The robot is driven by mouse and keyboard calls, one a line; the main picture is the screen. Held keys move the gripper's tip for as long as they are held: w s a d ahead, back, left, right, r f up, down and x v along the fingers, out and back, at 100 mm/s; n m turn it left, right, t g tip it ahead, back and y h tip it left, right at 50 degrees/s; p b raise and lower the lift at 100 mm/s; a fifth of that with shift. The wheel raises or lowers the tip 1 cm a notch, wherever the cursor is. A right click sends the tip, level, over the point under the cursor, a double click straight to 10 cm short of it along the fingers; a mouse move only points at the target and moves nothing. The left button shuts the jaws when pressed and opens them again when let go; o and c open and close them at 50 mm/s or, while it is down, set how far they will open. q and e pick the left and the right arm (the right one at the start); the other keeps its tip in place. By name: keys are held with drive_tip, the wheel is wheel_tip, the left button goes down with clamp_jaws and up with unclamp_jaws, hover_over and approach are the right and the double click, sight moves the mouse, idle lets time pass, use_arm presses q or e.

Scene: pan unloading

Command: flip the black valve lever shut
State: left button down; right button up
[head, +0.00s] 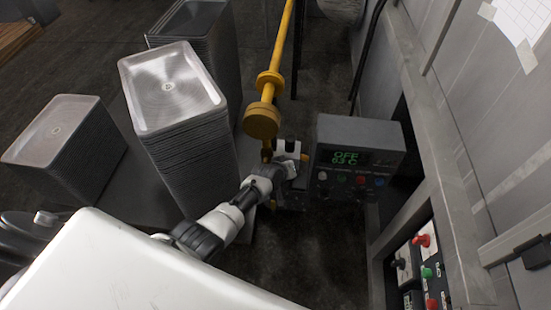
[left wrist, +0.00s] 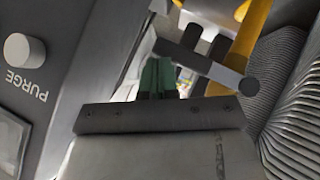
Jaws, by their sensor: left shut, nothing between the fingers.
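My left gripper (head: 291,150) reaches out to the foot of the yellow pipe (head: 262,121), beside the grey control box. In the left wrist view its green fingers (left wrist: 158,75) are shut together with nothing between them. A dark grey bar with a round end, probably the valve lever (left wrist: 205,66), lies just beyond and to the right of the fingertips, across the yellow pipe (left wrist: 247,45). I cannot tell whether the fingers touch it. In the head view the lever cannot be made out behind my gripper. My right gripper is not in view.
Tall stacks of metal pans (head: 190,150) stand left of my arm. A button panel (head: 418,268) is at the lower right.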

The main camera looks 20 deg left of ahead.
use_arm(q)
drive_tip(key=s+d+r+p, duration=0.1)
drive_tip(key=s+r+p, duration=0.5)
drive_tip(key=r, duration=0.5)
drive_tip(key=shift+s+d+p, duration=0.15)
drive_tip(key=shift+s+p, duration=0.25)
drive_tip(key=shift+p, duration=0.4)
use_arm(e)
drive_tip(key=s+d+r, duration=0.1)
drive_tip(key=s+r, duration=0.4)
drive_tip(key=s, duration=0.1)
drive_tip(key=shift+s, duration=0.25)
use_arm(q)
drive_tip(key=shift+r, duration=0.1)
drive_tip(key=s+a+f+m+g+y+p, duration=0.1)
drive_tip(key=s+a+f+m+g, duration=0.15)
drive_tip(key=s+f, duration=1.05)
drive_tip(key=s+a+f+m+g+p, duration=0.1)
drive_tip(key=s+f+m+g+p, duration=0.2)
drive_tip(key=s+f, duration=0.9)
drive_tip(key=s+a+m+g+y, duration=0.1)
drive_tip(key=s+a+m+g, duration=0.1)
drive_tip(key=s, duration=2)
drive_tip(key=shift+s+a+g, duration=0.25)
drive_tip(key=shift+s+g, duration=0.1)
drive_tip(key=shift+g, duration=0.4)
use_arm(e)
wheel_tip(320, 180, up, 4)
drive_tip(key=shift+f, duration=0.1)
